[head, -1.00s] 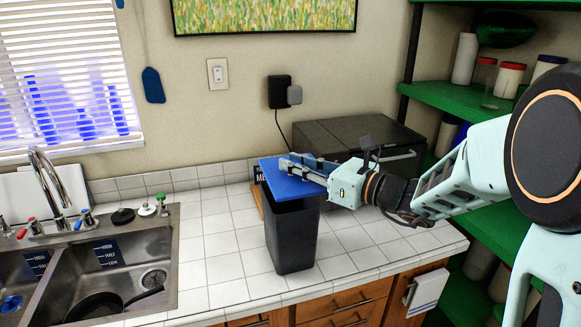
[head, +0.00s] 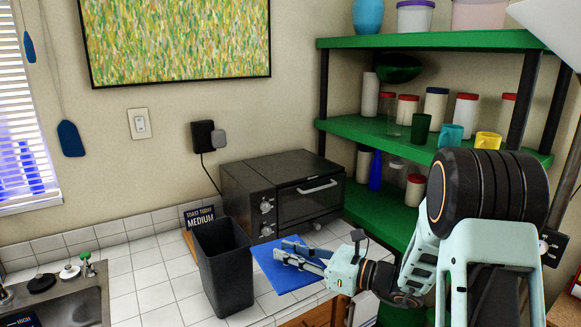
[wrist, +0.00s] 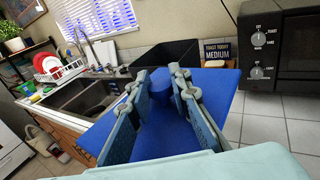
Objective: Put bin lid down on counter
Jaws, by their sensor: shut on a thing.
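The blue bin lid (head: 277,268) is a flat square panel with a round blue knob that shows in the wrist view (wrist: 158,92). My gripper (head: 282,252) is shut on the lid by its knob. In the head view the lid is to the right of the black bin (head: 224,268), in front of the toaster oven. I cannot tell whether it touches the white tiled counter (head: 140,283). The bin stands upright and open on the counter. In the wrist view the bin (wrist: 165,56) shows beyond the lid.
A black toaster oven (head: 290,192) stands at the back right, with a small sign (head: 200,215) beside it. The sink (head: 70,308) is at the left. A green shelf unit (head: 395,135) stands to the right. Counter tiles left of the bin are clear.

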